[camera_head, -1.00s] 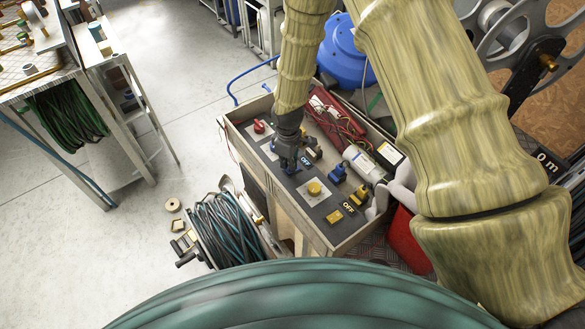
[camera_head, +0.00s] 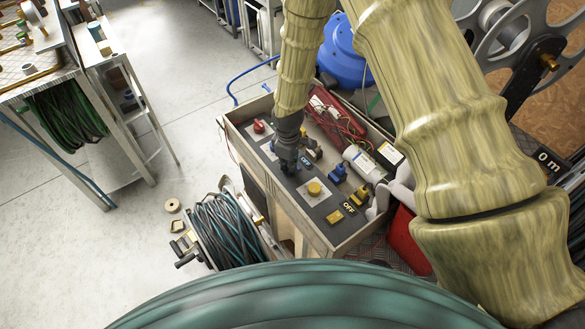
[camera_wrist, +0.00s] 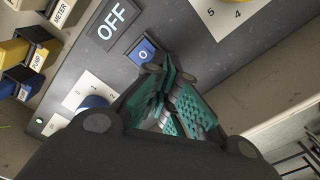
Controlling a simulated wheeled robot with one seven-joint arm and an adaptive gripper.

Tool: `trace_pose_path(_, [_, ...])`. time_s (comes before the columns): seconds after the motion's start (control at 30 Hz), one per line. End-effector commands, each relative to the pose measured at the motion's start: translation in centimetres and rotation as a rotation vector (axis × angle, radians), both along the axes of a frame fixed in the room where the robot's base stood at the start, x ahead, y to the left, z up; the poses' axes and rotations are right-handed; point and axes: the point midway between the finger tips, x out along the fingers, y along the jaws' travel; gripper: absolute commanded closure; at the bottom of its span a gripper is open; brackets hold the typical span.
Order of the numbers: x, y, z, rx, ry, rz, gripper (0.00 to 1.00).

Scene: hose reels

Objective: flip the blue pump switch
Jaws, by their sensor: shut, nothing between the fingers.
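In the wrist view, a small blue rocker switch (camera_wrist: 145,52) marked with a 0 sits on the grey panel, beside a black OFF label (camera_wrist: 113,24). My gripper (camera_wrist: 168,72) is shut and empty, its fingertips right beside this switch. I cannot tell whether they touch it. In the head view, my gripper (camera_head: 288,168) points down at the panel (camera_head: 300,189) and hides the blue switch; the OFF label (camera_head: 305,161) shows just right of it.
A blue knob (camera_wrist: 93,101) on a white numbered plate lies close to my gripper. A hose reel (camera_head: 222,232) stands left of the box.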

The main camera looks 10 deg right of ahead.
Motion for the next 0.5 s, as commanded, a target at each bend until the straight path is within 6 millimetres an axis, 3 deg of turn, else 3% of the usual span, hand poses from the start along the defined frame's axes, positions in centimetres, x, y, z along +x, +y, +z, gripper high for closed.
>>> trace_pose_path(0.5, [-0.04, 0.0, -0.54, 0.0, 0.0, 0.0, 1.0])
